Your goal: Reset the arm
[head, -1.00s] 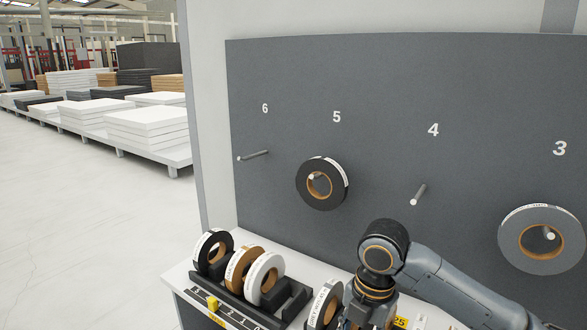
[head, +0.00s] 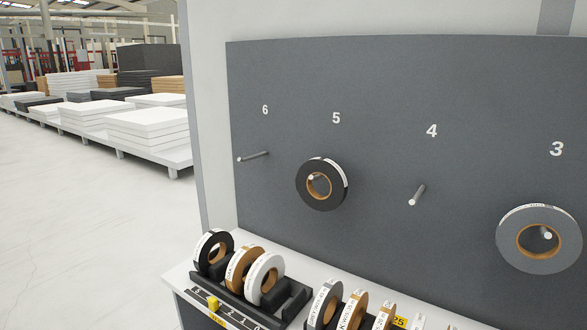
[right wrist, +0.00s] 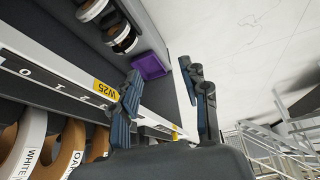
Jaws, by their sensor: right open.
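My right gripper (right wrist: 161,88) shows in the right wrist view with its two fingers spread apart and nothing between them. It is beside the shelf edge with the yellow W25 label (right wrist: 106,91). Neither arm shows in the head view, and my left gripper is out of view. A black edge-band roll (head: 300,184) hangs on peg 5, and a grey roll (head: 511,239) hangs on peg 3. Peg 4 (head: 417,195) and peg 6 (head: 254,156) are bare.
A black rack (head: 233,284) on the counter holds black, brown and white rolls. More rolls (head: 352,311) stand to its right. In the right wrist view, a purple bin (right wrist: 150,66) lies beyond the fingers. Stacked panels (head: 146,125) stand far left, with open floor before them.

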